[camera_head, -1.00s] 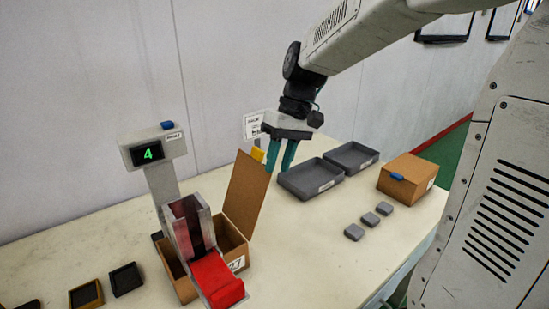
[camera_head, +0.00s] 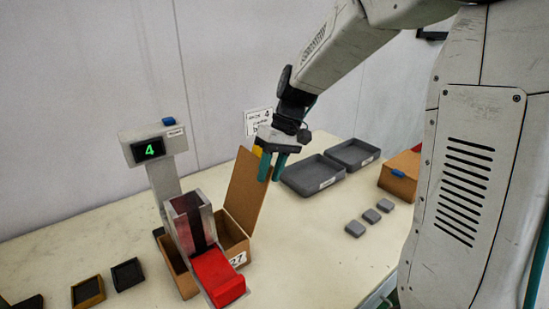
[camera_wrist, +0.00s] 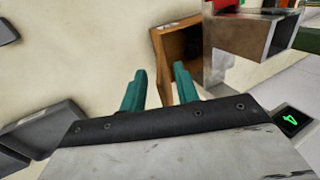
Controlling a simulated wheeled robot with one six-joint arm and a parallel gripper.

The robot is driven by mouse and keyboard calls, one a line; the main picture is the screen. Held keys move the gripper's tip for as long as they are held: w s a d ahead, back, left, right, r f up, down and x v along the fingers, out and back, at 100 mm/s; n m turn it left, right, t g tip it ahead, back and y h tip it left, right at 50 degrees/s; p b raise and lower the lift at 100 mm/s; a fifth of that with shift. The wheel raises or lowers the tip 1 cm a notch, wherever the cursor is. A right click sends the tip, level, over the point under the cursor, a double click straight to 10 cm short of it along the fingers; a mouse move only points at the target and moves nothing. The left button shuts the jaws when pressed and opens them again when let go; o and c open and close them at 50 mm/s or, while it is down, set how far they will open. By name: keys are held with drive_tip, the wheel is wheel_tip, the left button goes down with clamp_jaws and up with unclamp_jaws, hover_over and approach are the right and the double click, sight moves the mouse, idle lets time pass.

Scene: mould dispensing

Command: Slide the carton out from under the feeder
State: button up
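The brown open carton (camera_head: 236,240) stands on the table under and around the metal feeder (camera_head: 190,218), which has a red chute (camera_head: 217,277). The carton's flap (camera_head: 247,190) stands up, and a label reading 27 is on its side. My gripper (camera_head: 271,168) is open with two teal fingers pointing down, close to the flap's upper right edge. In the wrist view, the fingers (camera_wrist: 158,80) are apart, and the carton (camera_wrist: 181,46) shows ahead, its flap edge seen between them. I cannot tell whether they touch it. The feeder also shows there (camera_wrist: 250,36).
A display post (camera_head: 153,146) reading 4 stands behind the feeder. Two grey trays (camera_head: 313,190), several small grey blocks (camera_head: 355,229) and a closed brown box (camera_head: 399,176) are to the right. Small dark trays (camera_head: 127,274) lie at left. The front middle table is clear.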

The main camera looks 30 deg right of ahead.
sight(267, 180)
drive_tip(key=shift+x, duration=1.8)
clamp_jaws()
